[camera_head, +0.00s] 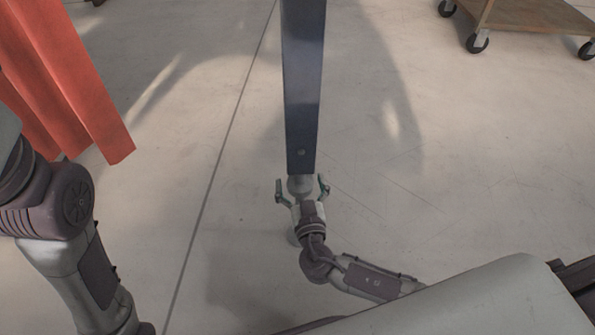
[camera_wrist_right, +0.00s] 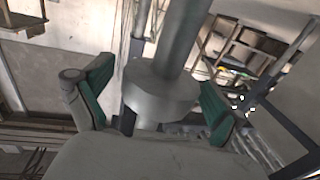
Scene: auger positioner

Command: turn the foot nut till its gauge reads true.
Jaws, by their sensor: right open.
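The dark blue leg (camera_head: 303,95) comes down from the top middle of the head view, with a small round mark near its lower end. A grey foot nut (camera_head: 299,183) shows just under it. In the right wrist view the nut (camera_wrist_right: 160,92) is a wide grey collar on a thinner rod. My right gripper (camera_head: 303,189) is open, its green-padded fingers on either side of the nut, with gaps visible in the wrist view (camera_wrist_right: 156,100). I cannot make out a gauge reading. My left arm shows at the left, but its gripper is out of view.
Red-orange beams (camera_head: 70,85) stand at the upper left. A wheeled cart (camera_head: 535,15) is at the upper right. The pale concrete floor (camera_head: 420,190) around the leg is clear.

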